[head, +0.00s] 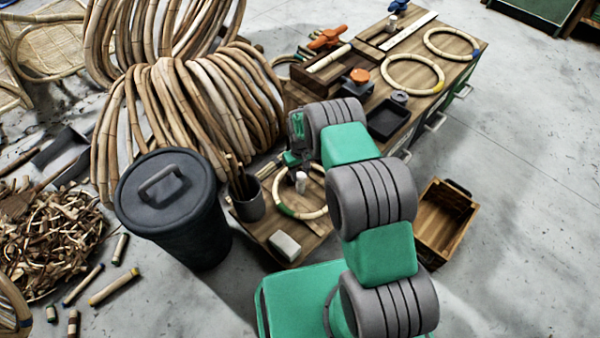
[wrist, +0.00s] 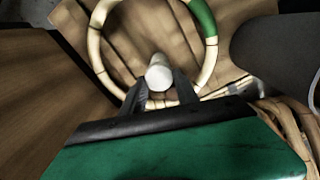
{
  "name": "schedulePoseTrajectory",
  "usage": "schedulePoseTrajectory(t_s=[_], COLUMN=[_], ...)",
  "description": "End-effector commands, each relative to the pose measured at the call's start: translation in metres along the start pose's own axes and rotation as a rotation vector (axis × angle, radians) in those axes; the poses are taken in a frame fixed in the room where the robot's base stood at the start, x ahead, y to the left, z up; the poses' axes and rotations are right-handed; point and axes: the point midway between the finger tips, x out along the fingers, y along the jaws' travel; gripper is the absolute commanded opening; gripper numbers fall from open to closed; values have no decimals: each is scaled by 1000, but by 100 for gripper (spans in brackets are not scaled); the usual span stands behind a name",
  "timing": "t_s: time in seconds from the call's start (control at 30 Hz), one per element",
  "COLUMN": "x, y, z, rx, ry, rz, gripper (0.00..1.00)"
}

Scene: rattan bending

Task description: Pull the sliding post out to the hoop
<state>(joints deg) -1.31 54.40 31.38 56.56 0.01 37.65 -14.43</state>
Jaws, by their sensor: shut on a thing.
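The sliding post (head: 301,182) is a short, pale, round-topped peg. It stands inside a rattan hoop (head: 278,183) with a green band, which lies on a low wooden bench (head: 258,228). In the wrist view the post (wrist: 158,72) shows between my fingertips, near the side of the hoop (wrist: 94,45) closest to my gripper (wrist: 160,88). My gripper is shut on the post. In the head view my gripper (head: 291,161) is partly hidden by my arm. I cannot tell whether the post touches the hoop; its lower part is hidden.
A pale block (head: 284,247) lies on the bench's front part. A workbench (head: 455,45) with two hoops is behind. A wooden crate (head: 442,222) sits right.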

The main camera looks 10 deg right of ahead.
Motion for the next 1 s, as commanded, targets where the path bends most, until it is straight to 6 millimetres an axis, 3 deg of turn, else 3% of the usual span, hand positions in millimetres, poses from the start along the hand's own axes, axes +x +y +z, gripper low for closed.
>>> schedulePoseTrajectory(t_s=[0.7,0.87,1.0], x=[-1,-6,-6], y=[0,9,21], z=[3,28,67], rx=[-1,2,3], ry=[-2,-5,-8], rz=[-1,-2,-3], gripper=[0,0,0])
